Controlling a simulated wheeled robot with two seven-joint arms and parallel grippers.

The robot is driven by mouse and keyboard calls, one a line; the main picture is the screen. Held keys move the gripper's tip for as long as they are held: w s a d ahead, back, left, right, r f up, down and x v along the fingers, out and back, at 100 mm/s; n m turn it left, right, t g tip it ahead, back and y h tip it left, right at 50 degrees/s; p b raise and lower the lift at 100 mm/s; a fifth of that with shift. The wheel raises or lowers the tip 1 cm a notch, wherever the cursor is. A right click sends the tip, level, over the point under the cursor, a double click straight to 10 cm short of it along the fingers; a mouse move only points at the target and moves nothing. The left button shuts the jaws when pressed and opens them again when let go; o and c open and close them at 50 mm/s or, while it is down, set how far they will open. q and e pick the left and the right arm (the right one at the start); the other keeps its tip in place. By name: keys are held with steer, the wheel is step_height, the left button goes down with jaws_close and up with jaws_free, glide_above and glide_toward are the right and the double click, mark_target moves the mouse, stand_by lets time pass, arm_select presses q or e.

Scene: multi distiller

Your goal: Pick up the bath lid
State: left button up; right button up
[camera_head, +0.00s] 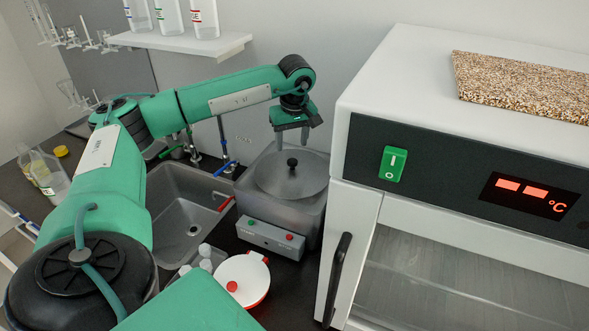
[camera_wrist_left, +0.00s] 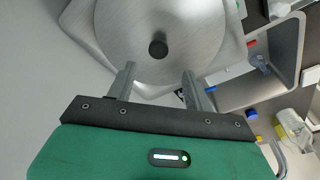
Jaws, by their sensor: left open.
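The bath lid (camera_head: 287,177) is a round grey metal disc with a black knob (camera_head: 292,162) at its centre. It lies on top of the square grey bath (camera_head: 322,200), beside the sink. In the left wrist view the lid (camera_wrist_left: 190,35) fills the top, with its knob (camera_wrist_left: 158,48) just beyond the fingers and between their lines. My left gripper (camera_head: 292,140) points down above the far part of the lid; its fingers are apart with nothing between them. It also shows in the left wrist view (camera_wrist_left: 158,75). My right gripper is not in view.
A sink (camera_head: 180,205) lies left of the bath. A white oven with a digital display (camera_head: 530,195) stands close on the right. A white and red round pot (camera_head: 243,278) and small bottles stand in front. A shelf (camera_head: 190,41) with bottles is behind.

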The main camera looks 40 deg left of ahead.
mark_target(292, 161)
arm_select(q)
steer(key=shift+w+f, duration=0.1)
steer(key=shift+f, duration=0.5)
steer(key=shift+f+p, duration=0.3)
steer(key=shift+p, duration=0.1)
step_height(292, 161, down, 5)
steer(key=shift+w+a+r+p, duration=0.15)
steer(key=shift+p, duration=0.9)
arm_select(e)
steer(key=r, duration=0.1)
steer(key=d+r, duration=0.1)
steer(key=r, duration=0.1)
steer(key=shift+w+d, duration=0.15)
arm_select(q)
steer(key=shift+c, duration=1)
jaws_close()
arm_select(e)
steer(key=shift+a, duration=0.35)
